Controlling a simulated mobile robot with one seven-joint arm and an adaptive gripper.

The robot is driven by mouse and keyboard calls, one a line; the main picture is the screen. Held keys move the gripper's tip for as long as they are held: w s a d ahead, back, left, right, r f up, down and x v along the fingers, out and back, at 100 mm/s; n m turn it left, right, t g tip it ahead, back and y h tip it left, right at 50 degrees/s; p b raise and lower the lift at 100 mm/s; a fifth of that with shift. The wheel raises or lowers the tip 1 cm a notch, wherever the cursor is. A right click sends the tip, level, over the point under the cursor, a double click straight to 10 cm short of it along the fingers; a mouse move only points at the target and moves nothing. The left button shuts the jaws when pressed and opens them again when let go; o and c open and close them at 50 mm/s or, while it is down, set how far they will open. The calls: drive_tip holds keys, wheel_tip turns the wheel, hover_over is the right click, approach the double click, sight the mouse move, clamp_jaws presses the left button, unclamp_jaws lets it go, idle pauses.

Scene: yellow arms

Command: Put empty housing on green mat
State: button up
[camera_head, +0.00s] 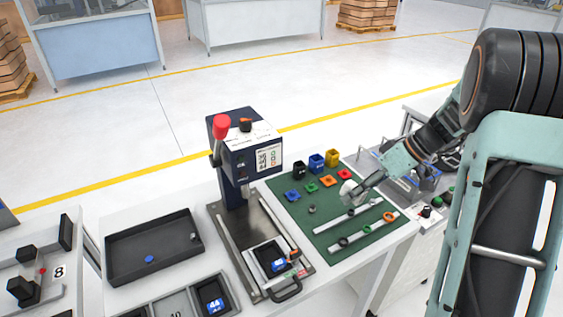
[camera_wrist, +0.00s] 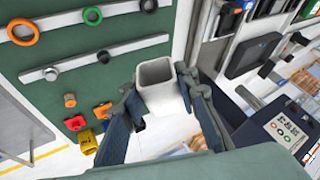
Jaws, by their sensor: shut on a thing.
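A white-grey square housing (camera_wrist: 157,88), hollow at its open end, is held between the fingers of my gripper (camera_wrist: 160,95) in the wrist view. In the head view my gripper (camera_head: 356,193) holds the pale housing (camera_head: 346,189) over the right part of the green mat (camera_head: 328,208). Whether the housing touches the mat is hard to tell. The green mat also shows in the wrist view (camera_wrist: 112,75).
On the mat stand black (camera_head: 299,170), blue (camera_head: 316,162) and yellow (camera_head: 332,158) housings, with several coloured flat parts in front. Two rails with rings (camera_head: 368,232) lie at the mat's front. A press (camera_head: 240,165) stands left, beside a dark tray (camera_head: 180,249).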

drive_tip(key=shift+w+d+f+n+g+h+b, duration=0.15)
drive_tip(key=shift+w+f+n+g+h+b, duration=0.1)
drive_tip(key=shift+w+f+n+g+h, duration=0.25)
drive_tip(key=shift+w+d+f+n+g+h+b, duration=0.15)
drive_tip(key=shift+f+n+g+h+b, duration=0.15)
drive_tip(key=shift+n+g, duration=0.35)
drive_tip(key=w+n+h, duration=0.1)
drive_tip(key=w+n+g+h+b, duration=0.1)
drive_tip(key=n+h, duration=0.1)
drive_tip(key=w+d+f+n+g+h+b, duration=0.1)
drive_tip(key=n, duration=0.1)
drive_tip(key=shift+h, duration=0.3)
drive_tip(key=n+h, duration=0.1)
drive_tip(key=w+n+h+b, duration=0.1)
drive_tip(key=n, duration=0.1)
drive_tip(key=shift+w+h, duration=0.25)
drive_tip(key=shift+h, duration=0.05)
drive_tip(key=w+a+r+n+t+y+b, duration=0.1)
drive_tip(key=w+a+n+t+y+b, duration=0.2)
drive_tip(key=w+a+n+t+b, duration=0.9)
drive_tip(key=a+f+n+t+y, duration=0.25)
drive_tip(key=a+n+y, duration=0.35)
drive_tip(key=a+n, duration=0.45)
drive_tip(key=shift+n, duration=0.4)
drive_tip(key=shift+d+f+b, duration=0.15)
drive_tip(key=shift+f+b, duration=0.95)
drive_tip(key=shift+f, duration=0.3)
drive_tip(key=shift+d+f+b, duration=0.15)
drive_tip(key=shift+f+b, duration=0.9)
drive_tip(key=shift+f, duration=0.3)
